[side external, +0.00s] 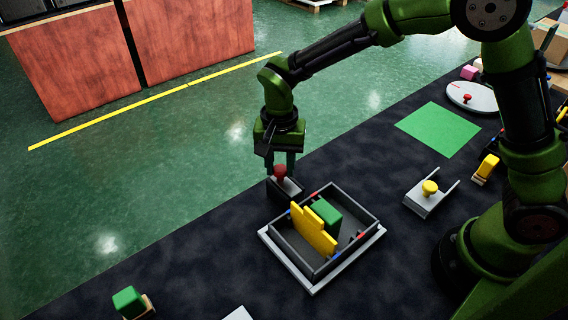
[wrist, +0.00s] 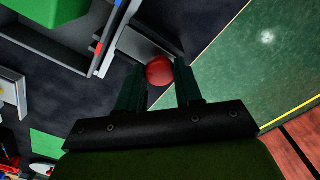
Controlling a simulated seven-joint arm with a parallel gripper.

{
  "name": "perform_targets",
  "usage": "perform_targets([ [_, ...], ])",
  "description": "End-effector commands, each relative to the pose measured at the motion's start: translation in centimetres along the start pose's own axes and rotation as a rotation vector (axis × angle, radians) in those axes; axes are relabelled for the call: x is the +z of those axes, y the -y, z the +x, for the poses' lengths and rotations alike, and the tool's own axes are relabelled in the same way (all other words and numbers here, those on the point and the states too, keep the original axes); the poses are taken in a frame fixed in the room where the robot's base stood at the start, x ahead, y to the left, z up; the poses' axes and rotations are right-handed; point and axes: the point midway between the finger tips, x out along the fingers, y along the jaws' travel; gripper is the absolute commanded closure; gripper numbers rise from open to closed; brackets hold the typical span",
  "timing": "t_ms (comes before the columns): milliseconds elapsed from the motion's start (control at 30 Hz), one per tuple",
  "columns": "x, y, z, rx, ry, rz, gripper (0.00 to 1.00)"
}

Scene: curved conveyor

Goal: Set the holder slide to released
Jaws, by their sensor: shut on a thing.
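A red round knob (side external: 280,171) tops a dark slide piece (side external: 288,189) at the upper left side of the holder. The holder is a dark-walled square frame (side external: 318,276) on a light base plate. A yellow stepped piece (side external: 313,231) and a green block (side external: 326,213) stand inside it. My gripper (side external: 280,163) points down at the knob from above and is shut on it. In the wrist view the red knob (wrist: 159,70) lies between my two fingertips (wrist: 158,78). The exact finger contact is hard to see.
A light bracket with a yellow knob (side external: 430,187) stands right of the holder. A green mat (side external: 438,129) lies behind it. A round grey disc (side external: 472,96) carries another red knob. A green block (side external: 128,302) is at the front left. The dark table's edge runs close behind the slide.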

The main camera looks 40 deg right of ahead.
Motion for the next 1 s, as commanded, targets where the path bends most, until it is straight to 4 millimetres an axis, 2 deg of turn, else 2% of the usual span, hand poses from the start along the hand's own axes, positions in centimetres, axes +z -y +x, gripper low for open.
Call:
perform_targets([
  [267, -0.5, 0.5, -0.1, -0.012, -0.008, -0.003, 1.00],
  [300, -0.5, 0.5, -0.1, -0.012, -0.008, -0.003, 0.64],
  [467, -0.4, 0.4, -0.1, -0.010, -0.007, -0.002, 0.39],
  [800, -0.3, 0.3, -0.3, -0.007, -0.004, -0.002, 0.39],
  [867, -0.3, 0.3, -0.8, -0.007, -0.004, -0.002, 0.39],
  [1000, -0.3, 0.3, -3.1, -0.010, -0.006, -0.001, 0.39],
])
